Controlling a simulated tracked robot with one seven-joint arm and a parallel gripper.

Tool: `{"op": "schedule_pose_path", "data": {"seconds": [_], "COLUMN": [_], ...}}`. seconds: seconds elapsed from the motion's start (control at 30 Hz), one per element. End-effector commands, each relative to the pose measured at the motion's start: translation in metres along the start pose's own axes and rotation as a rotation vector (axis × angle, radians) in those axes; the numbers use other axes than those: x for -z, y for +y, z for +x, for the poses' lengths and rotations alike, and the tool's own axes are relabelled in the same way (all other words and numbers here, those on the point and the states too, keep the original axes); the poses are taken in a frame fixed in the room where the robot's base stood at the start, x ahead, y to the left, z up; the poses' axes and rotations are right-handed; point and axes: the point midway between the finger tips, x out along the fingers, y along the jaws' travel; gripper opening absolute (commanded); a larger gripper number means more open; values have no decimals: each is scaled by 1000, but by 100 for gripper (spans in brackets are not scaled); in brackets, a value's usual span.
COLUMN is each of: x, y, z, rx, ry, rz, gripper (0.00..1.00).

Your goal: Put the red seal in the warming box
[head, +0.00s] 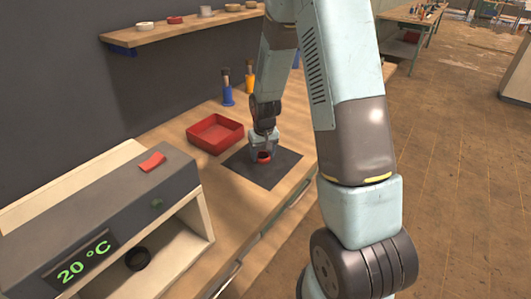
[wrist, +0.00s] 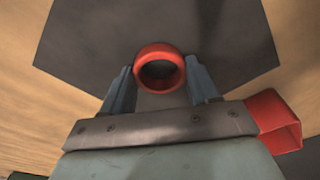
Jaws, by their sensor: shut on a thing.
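The red seal (head: 264,159) is a small ring over the dark mat. It also shows in the wrist view (wrist: 160,49), between both fingertips. My gripper (wrist: 160,74) is shut on it; in the head view my gripper (head: 262,152) points down at the mat. I cannot tell whether the seal touches the mat. The warming box (head: 175,178) is at the lower left, apart from my gripper. Its front is open, its display reads 20 °C, and a red switch (head: 152,162) is on top. A black ring (head: 138,259) lies inside it.
The dark mat (head: 283,165) lies on the wooden bench. A red tray (head: 216,146) stands behind and left of my gripper, near blue (head: 227,93) and yellow (head: 250,79) holders. A wall shelf (head: 185,31) holds several small items. Bare bench lies between mat and box.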

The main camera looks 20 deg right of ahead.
Motion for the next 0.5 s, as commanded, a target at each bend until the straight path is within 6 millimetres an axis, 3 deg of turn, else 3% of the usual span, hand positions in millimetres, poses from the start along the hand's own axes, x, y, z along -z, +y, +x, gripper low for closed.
{"op": "schedule_pose_path", "data": {"seconds": [0.03,0.07,0.1,0.3,0.5], "x": [0,0,0,0,0], "y": [0,0,0,0,0], "z": [2,1,1,1,1], "rx": [0,0,0,0,0], "ry": [-1,-1,0,-1,-1], "rz": [0,0,0,0,0], "gripper": [32,62,66,85,85]}}
